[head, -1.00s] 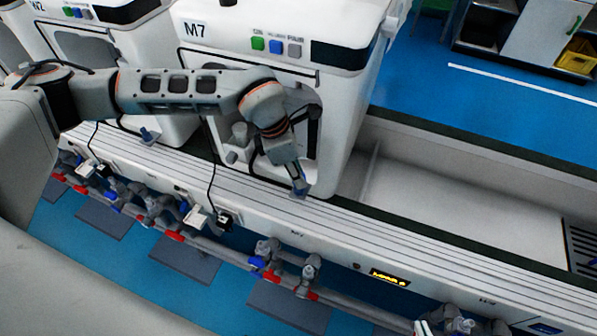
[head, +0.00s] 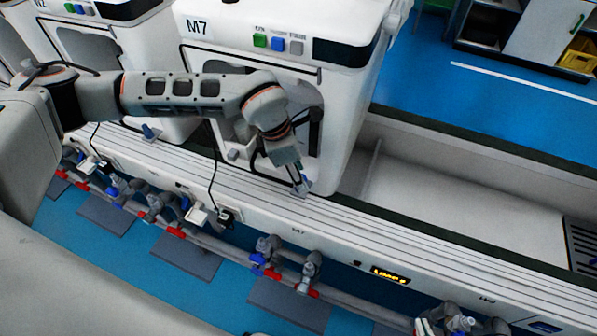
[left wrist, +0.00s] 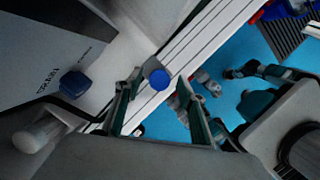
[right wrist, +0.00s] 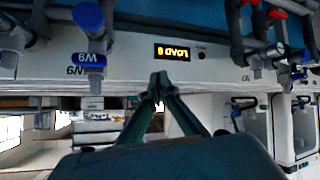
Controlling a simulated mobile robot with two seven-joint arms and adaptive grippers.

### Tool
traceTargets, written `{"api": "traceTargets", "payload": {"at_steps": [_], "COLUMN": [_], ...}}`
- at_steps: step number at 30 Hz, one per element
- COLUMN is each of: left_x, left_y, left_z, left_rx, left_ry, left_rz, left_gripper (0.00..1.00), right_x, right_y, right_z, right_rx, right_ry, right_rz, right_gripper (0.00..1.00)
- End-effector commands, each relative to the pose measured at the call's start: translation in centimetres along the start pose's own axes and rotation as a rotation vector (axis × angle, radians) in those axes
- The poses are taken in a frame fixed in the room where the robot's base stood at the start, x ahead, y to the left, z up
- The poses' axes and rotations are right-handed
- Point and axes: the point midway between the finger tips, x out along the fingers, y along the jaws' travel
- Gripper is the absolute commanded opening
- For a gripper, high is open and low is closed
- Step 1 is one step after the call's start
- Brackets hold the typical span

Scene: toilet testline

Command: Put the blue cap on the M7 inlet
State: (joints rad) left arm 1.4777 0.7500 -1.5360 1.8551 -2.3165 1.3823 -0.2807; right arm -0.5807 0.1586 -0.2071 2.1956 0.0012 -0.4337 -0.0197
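The white M7 machine (head: 265,22) stands at the top centre of the head view. My left gripper (head: 302,183) is low at its front opening, beside the ledge. In the left wrist view its two fingers (left wrist: 159,82) are apart. A round blue face, which looks like the blue cap (left wrist: 160,79), shows between the fingertips against a grey piece; I cannot tell whether they touch. Another dark blue cap-like part (left wrist: 75,85) sits by lettering on the machine. I cannot make out the inlet clearly. My right gripper (right wrist: 160,80) has its fingertips together and looks empty.
A grooved white ledge (head: 400,247) runs along the front. Pipes with red and blue valves (head: 265,262) are below it. A lit display (head: 390,276) is on the front panel. An empty trough (head: 450,190) lies right of M7.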

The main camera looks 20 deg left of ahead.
Motion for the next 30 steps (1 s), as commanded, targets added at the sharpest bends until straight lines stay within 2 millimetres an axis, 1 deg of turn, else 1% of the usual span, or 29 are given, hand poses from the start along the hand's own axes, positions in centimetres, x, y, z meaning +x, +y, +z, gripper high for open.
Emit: {"api": "traceTargets", "payload": {"at_steps": [7, 11, 12, 15, 19, 20, 21, 25, 27, 30], "left_x": [-0.1, -0.9, -1.4, -3.8, -6.9, -7.3, -7.1, -7.8, -8.1, -8.6], "left_y": [0.0, 0.1, 0.1, 0.2, 0.2, 0.2, 0.2, 0.1, 0.1, 0.1], "left_z": [0.0, 0.2, 0.4, 0.6, 0.6, 0.3, -1.1, -4.0, -5.5, -7.5], "left_rx": [0.000, -0.001, 0.000, 0.001, 0.001, 0.000, -0.004, -0.004, -0.003, -0.004], "left_ry": [0.000, 0.000, -0.001, -0.005, -0.007, -0.004, 0.000, -0.001, 0.000, 0.000], "left_rz": [0.000, 0.000, 0.001, 0.008, 0.010, 0.008, 0.005, 0.003, 0.003, 0.001], "left_gripper": [0.39, 0.39, 0.39, 0.39, 0.39, 0.39, 0.39, 0.39, 0.39, 0.39], "right_x": [0.2, 0.3, 0.4, 0.2, 0.1, 0.2, 0.2, -0.2, -0.3, -0.4], "right_y": [0.1, 0.2, 0.3, 0.8, 1.3, 1.3, 1.1, 1.0, 0.9, 0.8], "right_z": [-0.2, -0.3, -0.4, -1.9, -2.7, -2.4, -1.9, -0.4, -0.1, -0.1], "right_rx": [-0.001, -0.002, -0.002, -0.008, -0.010, -0.009, -0.006, -0.005, -0.003, 0.001], "right_ry": [0.004, 0.006, 0.009, 0.031, 0.041, 0.036, 0.027, -0.002, -0.010, -0.011], "right_rz": [0.002, 0.003, 0.004, 0.013, 0.021, 0.022, 0.021, 0.020, 0.019, 0.019], "right_gripper": [0.00, 0.00, 0.00, 0.00, 0.00, 0.00, 0.00, 0.00, 0.00, 0.00]}}
